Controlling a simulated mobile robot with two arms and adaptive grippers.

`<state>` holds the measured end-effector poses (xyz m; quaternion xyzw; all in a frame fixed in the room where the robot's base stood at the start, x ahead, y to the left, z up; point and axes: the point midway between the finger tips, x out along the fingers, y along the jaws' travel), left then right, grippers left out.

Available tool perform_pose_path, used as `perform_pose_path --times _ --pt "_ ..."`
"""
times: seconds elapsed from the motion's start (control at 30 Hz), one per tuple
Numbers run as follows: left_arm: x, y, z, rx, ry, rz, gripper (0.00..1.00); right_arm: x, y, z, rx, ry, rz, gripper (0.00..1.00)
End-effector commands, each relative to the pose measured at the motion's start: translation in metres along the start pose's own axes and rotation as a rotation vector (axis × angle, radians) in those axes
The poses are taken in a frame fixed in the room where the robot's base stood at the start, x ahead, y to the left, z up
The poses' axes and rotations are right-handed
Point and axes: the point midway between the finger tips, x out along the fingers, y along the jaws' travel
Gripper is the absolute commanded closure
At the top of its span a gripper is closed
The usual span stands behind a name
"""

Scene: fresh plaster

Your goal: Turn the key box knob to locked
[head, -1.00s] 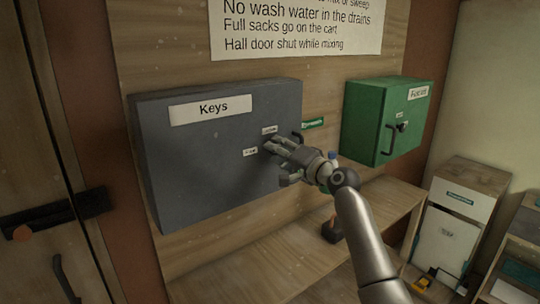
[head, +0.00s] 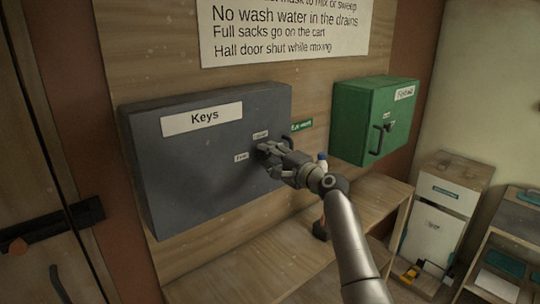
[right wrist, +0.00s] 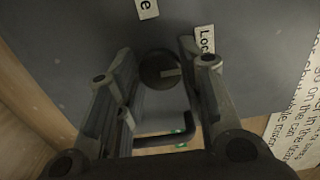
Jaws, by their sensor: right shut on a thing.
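The grey key box (head: 190,185), labelled "Keys", hangs on the wooden wall panel. Its round dark knob (right wrist: 158,68) sits between the fingers of my right gripper (right wrist: 160,88) in the right wrist view. The gripper (head: 268,155) is shut on the knob at the box front. A pale mark on the knob points right in the wrist view, towards the side of the label starting "Loc" (right wrist: 204,40). Another label (right wrist: 147,8), ending in "e", is at the top of that view. In the head view, my fingers hide the knob. My left gripper is out of view.
A dark handle (right wrist: 165,138) is beyond the knob in the wrist view. A green box (head: 357,122) hangs to the right. A wooden bench (head: 270,250) runs below. A white cabinet (head: 437,215) stands farther right. A door with a dark latch (head: 45,225) is at left.

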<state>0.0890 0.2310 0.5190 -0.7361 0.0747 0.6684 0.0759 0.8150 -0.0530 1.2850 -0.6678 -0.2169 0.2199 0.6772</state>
Motion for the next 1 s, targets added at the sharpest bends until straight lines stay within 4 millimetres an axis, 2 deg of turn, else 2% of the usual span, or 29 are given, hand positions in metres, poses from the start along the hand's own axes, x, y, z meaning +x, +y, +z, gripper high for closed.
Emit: perform_pose_path --times 0.27,0.3,0.43,0.77,1.0 --pt "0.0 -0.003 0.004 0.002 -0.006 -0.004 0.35 0.0 -0.002 0.0 0.004 -0.001 -0.004 1.0" --pt "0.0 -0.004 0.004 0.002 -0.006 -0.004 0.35 0.0 -0.002 0.001 0.004 -0.001 -0.004 0.59" --pt "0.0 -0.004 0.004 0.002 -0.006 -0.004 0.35 0.0 -0.001 0.0 0.003 -0.001 -0.003 0.43" --pt "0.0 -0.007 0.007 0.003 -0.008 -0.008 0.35 -0.001 0.0 0.0 0.001 0.0 -0.001 0.43" --pt "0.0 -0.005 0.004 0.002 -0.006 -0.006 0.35 -0.015 0.0 -0.001 0.0 0.0 -0.002 0.43"
